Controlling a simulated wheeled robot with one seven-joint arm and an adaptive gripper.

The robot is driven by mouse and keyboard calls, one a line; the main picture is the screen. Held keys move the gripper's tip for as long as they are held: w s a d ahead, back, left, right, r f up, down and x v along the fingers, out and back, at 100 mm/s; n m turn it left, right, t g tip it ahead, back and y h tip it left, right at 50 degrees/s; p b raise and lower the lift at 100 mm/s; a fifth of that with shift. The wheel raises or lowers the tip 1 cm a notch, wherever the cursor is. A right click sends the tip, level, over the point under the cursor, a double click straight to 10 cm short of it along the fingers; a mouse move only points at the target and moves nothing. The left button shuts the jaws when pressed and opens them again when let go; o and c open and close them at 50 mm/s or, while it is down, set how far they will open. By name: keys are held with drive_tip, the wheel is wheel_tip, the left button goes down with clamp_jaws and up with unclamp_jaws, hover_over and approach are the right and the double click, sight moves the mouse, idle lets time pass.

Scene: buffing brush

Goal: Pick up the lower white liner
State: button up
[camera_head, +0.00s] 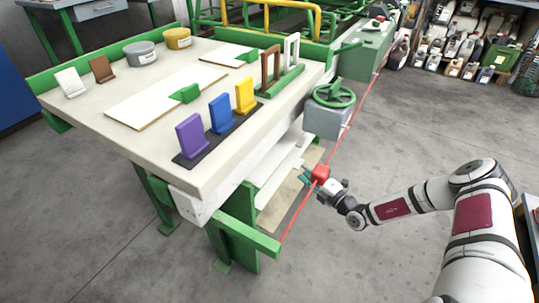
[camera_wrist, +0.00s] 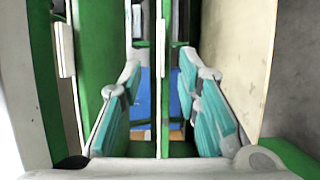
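Pale white strips (camera_head: 283,161) show under the right side of the workbench in the head view, one below another. I cannot tell for sure which is the lower white liner. My gripper (camera_head: 307,179) is beside these strips at the bench's right side, below the tabletop. In the wrist view my gripper (camera_wrist: 163,105) is open, with teal pads apart on the left and right. A thin upright green strip with a narrow white piece (camera_wrist: 160,33) shows between the fingers. I see no contact with the pads; depth is unclear.
The workbench (camera_head: 90,130) carries purple, blue and yellow stands (camera_head: 221,113), white boards (camera_head: 168,95) and round tins (camera_head: 142,54). A green handwheel (camera_head: 334,94) on a grey box stands above and behind my gripper. Green bench legs (camera_head: 233,245) are close by.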

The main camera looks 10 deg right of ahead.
drive_tip(key=x, duration=0.2)
drive_tip(key=shift+w+a+b, duration=0.15)
drive_tip(key=shift+w+b, duration=0.1)
drive_tip(key=shift+b, duration=0.05)
clamp_jaws()
drive_tip(key=shift+s+r, duration=0.1)
drive_tip(key=shift+r, duration=0.05)
